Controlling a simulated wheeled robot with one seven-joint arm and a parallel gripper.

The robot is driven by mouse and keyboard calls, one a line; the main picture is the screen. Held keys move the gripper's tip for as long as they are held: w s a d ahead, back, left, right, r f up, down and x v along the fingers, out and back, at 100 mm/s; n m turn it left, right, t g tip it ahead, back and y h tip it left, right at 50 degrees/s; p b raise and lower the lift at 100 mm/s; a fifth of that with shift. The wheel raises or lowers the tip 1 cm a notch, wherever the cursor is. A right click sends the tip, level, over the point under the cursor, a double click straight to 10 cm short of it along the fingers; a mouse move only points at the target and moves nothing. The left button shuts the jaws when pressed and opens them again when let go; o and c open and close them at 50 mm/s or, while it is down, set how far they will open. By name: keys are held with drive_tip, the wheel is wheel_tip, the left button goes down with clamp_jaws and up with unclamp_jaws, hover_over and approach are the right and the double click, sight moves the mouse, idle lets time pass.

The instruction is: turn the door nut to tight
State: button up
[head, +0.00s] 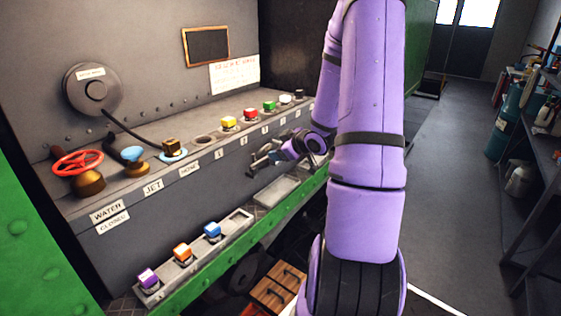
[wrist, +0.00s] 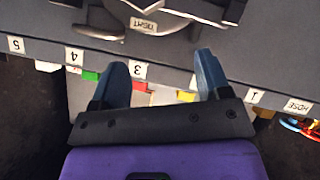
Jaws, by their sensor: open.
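My gripper (head: 262,163) is in front of the grey panel (head: 235,165), below the row of numbered labels. In the wrist view my gripper (wrist: 160,72) is open, with its two blue-grey fingers apart and nothing seen between them. Just beyond the fingertips, a grey fitting with a small white label (wrist: 145,25) shows at the top edge. The label is upside down and seems to end in "IGHT". Dark grey parts (wrist: 100,17) beside it may belong to the door nut, but they are cut off. In the head view my gripper and arm hide the nut.
A ledge holds a red valve wheel (head: 78,163), a blue-topped fitting (head: 132,158) and several coloured blocks, including a yellow one (head: 228,122). A lower tray (head: 232,222) holds purple, orange and blue blocks. Shelving (head: 530,150) stands right; the aisle floor (head: 450,190) is clear.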

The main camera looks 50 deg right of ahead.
drive_tip(key=s+d+f+m+t+y, duration=0.1)
drive_tip(key=s+d+f+t+y, duration=0.1)
drive_tip(key=s+d+f+t, duration=0.35)
drive_tip(key=w+a+f, duration=0.2)
drive_tip(key=w, duration=0.6)
drive_tip(key=shift+w+a, duration=0.2)
drive_tip(key=c, duration=0.9)
